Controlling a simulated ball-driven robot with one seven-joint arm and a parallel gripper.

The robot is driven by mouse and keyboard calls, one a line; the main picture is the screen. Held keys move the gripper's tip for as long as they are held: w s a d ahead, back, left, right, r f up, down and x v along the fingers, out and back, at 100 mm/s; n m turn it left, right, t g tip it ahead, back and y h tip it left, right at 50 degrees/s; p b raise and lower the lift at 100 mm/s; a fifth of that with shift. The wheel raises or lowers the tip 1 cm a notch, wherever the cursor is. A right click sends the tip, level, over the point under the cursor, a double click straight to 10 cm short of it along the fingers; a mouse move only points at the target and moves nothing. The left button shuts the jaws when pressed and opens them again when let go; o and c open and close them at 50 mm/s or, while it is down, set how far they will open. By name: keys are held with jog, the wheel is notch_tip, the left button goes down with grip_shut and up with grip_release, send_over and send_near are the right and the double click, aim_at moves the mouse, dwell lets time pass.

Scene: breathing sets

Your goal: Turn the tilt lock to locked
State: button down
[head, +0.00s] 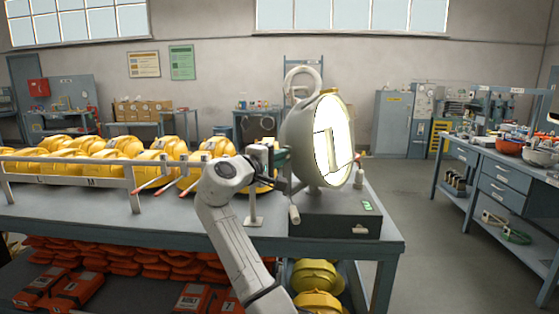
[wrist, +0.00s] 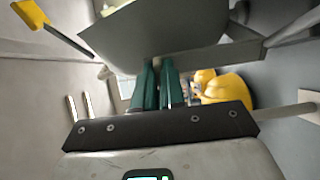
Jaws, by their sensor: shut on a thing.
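A round tilting unit with a grey-green shell (head: 306,140) and a bright white face (head: 333,140) stands on a dark box (head: 335,222) at the table's right end. My gripper (head: 281,159) is at the shell's left side, its green fingers close together. In the wrist view my fingers (wrist: 157,85) reach up to the edge of the grey shell (wrist: 165,38). They are shut on a small part there, which I take as the tilt lock; the fingers and shell hide it, so its setting cannot be read.
Yellow rounded units (head: 115,155) fill the table left of my arm, behind a pale rail (head: 70,157). Orange packs (head: 110,262) lie beneath the table. A workbench (head: 495,175) stands right, with clear floor between.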

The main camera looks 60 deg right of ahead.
jog(key=shift+f, duration=0.1)
jog(key=c, duration=1.2)
grip_release()
jog(key=a, duration=0.3)
jog(key=w+a+b, duration=0.1)
jog(key=a, duration=0.6)
jog(key=shift+w+a, duration=0.35)
